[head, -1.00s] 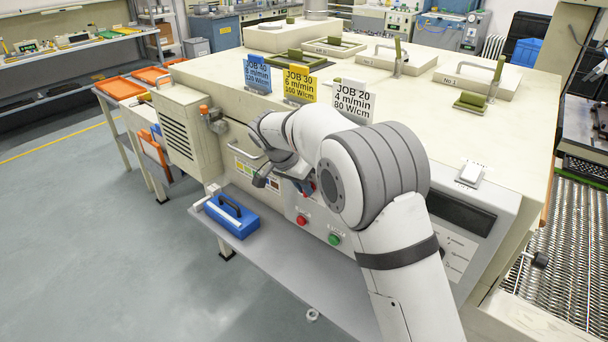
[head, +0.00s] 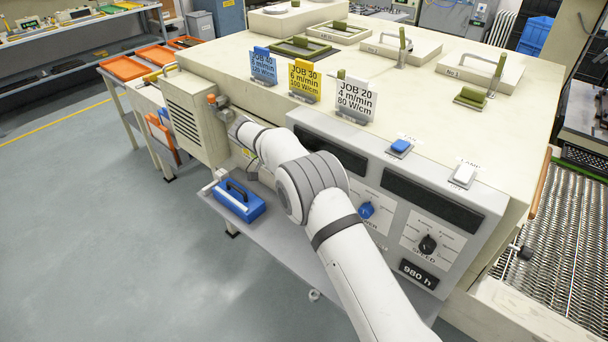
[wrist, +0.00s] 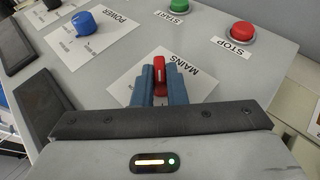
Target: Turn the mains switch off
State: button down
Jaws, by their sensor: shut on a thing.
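The mains switch has a red lever (wrist: 161,72) on a white plate marked MAINS (wrist: 203,86), in the wrist view. My gripper (wrist: 160,78) has its two blue fingers closed on either side of the red lever. The lever's upper part shows between the fingertips; its base is hidden. In the head view my arm (head: 318,185) covers the gripper and the switch.
On the same panel, the wrist view shows a green START button (wrist: 179,7), a red STOP button (wrist: 241,33) and a blue POWER knob (wrist: 83,23). In the head view a black SPEED knob (head: 428,244) sits farther right, and a blue toolbox (head: 238,201) stands on the ledge.

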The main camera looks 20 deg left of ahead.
dwell(0.4)
jog(key=c, duration=1.5)
grip_release()
jog(key=shift+o, duration=0.2)
jog(key=p+v, duration=0.4)
jog(key=v, duration=0.3)
jog(key=shift+a+r, duration=0.3)
